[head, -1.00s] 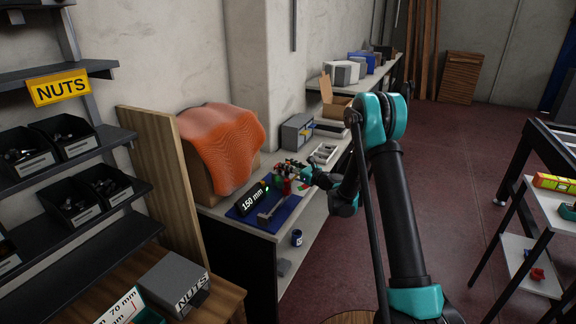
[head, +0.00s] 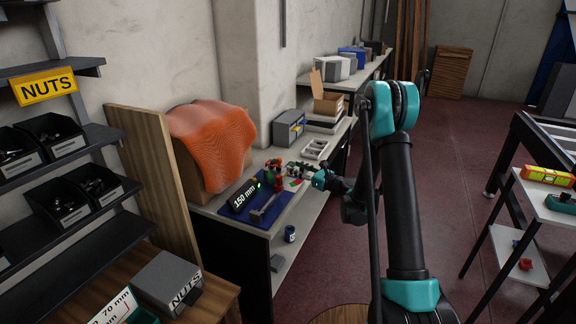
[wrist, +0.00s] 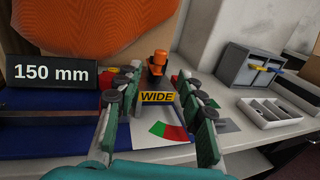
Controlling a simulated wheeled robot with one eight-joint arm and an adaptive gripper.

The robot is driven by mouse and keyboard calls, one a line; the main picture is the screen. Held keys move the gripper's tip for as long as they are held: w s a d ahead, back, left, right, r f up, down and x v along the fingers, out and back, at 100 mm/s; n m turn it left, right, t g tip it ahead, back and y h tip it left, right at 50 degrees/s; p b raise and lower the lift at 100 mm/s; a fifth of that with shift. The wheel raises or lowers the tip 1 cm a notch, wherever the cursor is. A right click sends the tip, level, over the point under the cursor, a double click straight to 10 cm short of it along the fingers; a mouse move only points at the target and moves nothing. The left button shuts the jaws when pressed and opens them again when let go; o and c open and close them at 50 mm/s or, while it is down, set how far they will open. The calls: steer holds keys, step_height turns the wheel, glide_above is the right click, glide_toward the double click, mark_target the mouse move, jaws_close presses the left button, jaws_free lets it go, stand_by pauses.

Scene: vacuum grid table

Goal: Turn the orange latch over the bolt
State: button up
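In the wrist view my gripper (wrist: 160,85) is open and empty, its green-and-black fingers spread on both sides. Between and beyond the fingertips stands an upright orange piece (wrist: 159,58) on a dark base. I cannot tell whether it is the orange latch, and I can make out no bolt. A yellow plate reading WIDE (wrist: 157,98) shows between the fingers, with a red-and-green dial (wrist: 168,130) below it. In the head view my gripper (head: 298,171) is over the bench, beside the blue mat (head: 277,208), and small there.
A grey cabinet (wrist: 248,66) with yellow and blue handles and a white divided tray (wrist: 268,112) stand to the right. A 150 mm sign (wrist: 52,73) is at left. An orange cloth (head: 212,140) drapes a box behind. The floor (head: 460,180) right of the bench is clear.

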steer(key=shift+v, duration=1.1)
steer(key=s+d+r+n+g+h, duration=0.1)
steer(key=s+d+n+g+h, duration=0.15)
steer(key=s+n, duration=0.45)
steer(key=s+d+r+n+g+h, duration=0.1)
steer(key=s+d+n+g+h, duration=0.15)
steer(key=s+n, duration=0.45)
steer(key=s+d+f+n+h, duration=0.2)
steer(key=s+d+n+h, duration=0.2)
steer(key=s+d, duration=0.4)
steer(key=s+d+f+n+g+h, duration=0.1)
steer(key=s+d+n+h, duration=0.4)
steer(key=s, duration=1.1)
steer(key=d+f+n, duration=0.1)
steer(key=d+n, duration=0.1)
steer(key=d, duration=0.2)
steer(key=shift+s+f+h, duration=0.3)
steer(key=shift+s+f, duration=0.05)
